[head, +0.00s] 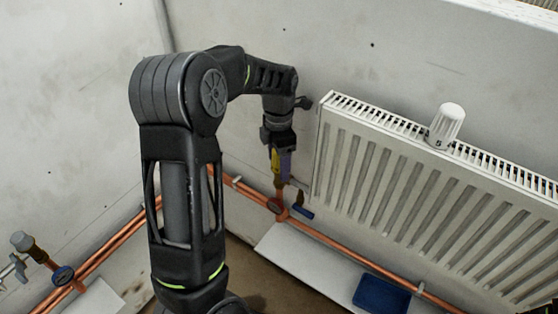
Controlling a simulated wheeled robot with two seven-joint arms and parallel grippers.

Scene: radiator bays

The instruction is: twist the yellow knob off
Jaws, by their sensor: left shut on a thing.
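My left gripper (278,160) points down at the left end of the radiator, above the copper pipes. It is shut on the yellow knob (283,165), which shows as a narrow yellow patch between the dark fingers. The knob sits above a copper stub that rises from the pipe. The fingers hide most of the knob, so I cannot tell whether it is turned or loose.
A white radiator (400,190) fills the right side, with a white numbered knob (446,125) on top. Copper pipes (340,250) run along the wall. A blue block (381,293) lies on a white board (325,272). Another valve (28,245) stands far left.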

